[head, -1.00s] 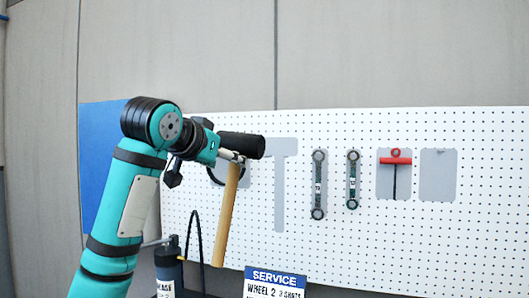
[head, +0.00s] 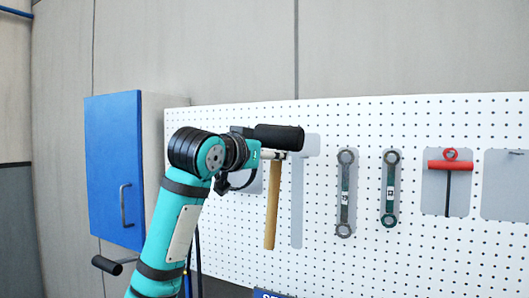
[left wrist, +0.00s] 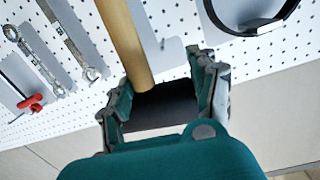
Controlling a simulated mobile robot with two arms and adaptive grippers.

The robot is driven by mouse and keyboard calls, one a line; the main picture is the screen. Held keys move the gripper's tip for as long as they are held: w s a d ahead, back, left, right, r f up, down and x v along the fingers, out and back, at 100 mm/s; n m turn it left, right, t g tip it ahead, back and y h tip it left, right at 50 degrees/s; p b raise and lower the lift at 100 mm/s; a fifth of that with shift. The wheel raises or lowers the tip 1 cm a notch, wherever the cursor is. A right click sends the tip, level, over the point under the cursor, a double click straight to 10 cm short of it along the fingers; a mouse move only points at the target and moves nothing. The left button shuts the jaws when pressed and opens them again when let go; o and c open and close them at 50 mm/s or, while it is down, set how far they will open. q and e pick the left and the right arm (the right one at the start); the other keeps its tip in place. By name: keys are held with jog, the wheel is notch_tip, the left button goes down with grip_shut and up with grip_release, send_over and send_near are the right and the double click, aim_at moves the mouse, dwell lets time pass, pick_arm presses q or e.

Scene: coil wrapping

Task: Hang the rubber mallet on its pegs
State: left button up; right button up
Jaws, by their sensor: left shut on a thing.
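The rubber mallet has a black head (head: 279,137) and a pale wooden handle (head: 271,207) that hangs down, slightly tilted. My left gripper (head: 266,154) is shut on the mallet near its head, in front of the pegboard. In the left wrist view the black head (left wrist: 166,104) lies between the fingers and the handle (left wrist: 124,42) runs up the picture. A grey T-shaped mallet outline (head: 297,205) shows on the board just right of the handle; the mallet's head covers part of its top. I cannot make out the pegs clearly. My right gripper is not in view.
The white pegboard (head: 330,270) holds two ring spanners (head: 345,195) (head: 390,190) and a red T-handle tool (head: 450,166) to the right. An empty grey outline (head: 505,185) is farther right. A black hoop (left wrist: 250,28) hangs beside the gripper. A blue-doored cabinet (head: 112,165) stands left.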

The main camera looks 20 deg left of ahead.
pick_arm(q)
jog(key=shift+w+d+r, duration=0.1)
jog(key=shift+w+d, duration=0.05)
jog(key=shift+w, duration=0.2)
jog(key=shift+w+d+p, duration=0.1)
jog(key=shift+w+p, duration=0.2)
jog(key=shift+w, duration=0.25)
jog(key=shift+a+f+p+x, duration=0.15)
jog(key=shift+p+x, duration=0.5)
jog(key=shift+x, duration=0.65)
jog(key=shift+f+p+x, duration=0.25)
jog(key=shift+p+x, duration=0.45)
jog(key=shift+x, duration=0.6)
jog(key=shift+a+f+p+x, duration=0.15)
jog(key=shift+p+x, duration=0.5)
jog(key=shift+x, duration=0.65)
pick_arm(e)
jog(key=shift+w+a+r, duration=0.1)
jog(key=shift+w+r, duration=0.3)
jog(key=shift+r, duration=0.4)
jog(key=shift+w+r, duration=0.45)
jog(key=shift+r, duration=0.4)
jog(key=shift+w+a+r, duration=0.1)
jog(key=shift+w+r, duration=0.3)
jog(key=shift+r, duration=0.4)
pick_arm(q)
jog(key=shift+d, duration=0.1)
